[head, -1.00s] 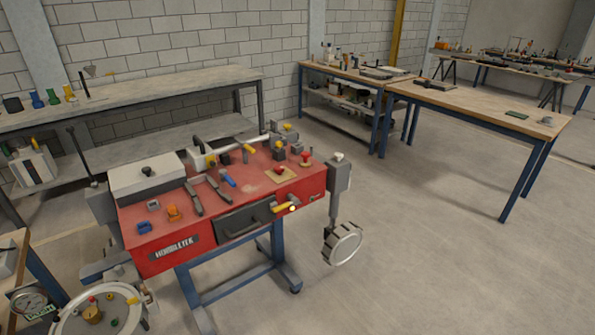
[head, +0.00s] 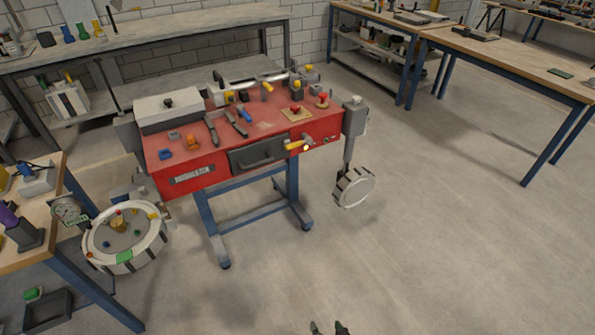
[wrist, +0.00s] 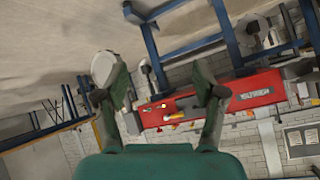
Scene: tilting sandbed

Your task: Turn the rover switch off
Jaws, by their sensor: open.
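I cannot make out a switch marked as the rover's. A red workbench (head: 190,183) on a blue frame stands ahead, with red-topped knobs (head: 296,109), small levers and loose tools on its top. A grey box (head: 355,118) with a leg and ribbed wheel (head: 354,187) hangs at its right end. My gripper (head: 328,328) shows only its fingertips at the bottom edge of the head view, well short of the bench. In the wrist view my gripper (wrist: 164,88) is open and empty, with the red bench (wrist: 255,90) upside down beyond it.
A round drum (head: 125,262) with coloured knobs stands at the left, by a wooden table (head: 48,249). A long grey bench (head: 190,40) runs behind the red one. Blue-legged tables (head: 500,62) stand at the back right. The floor (head: 420,260) at the front right is clear.

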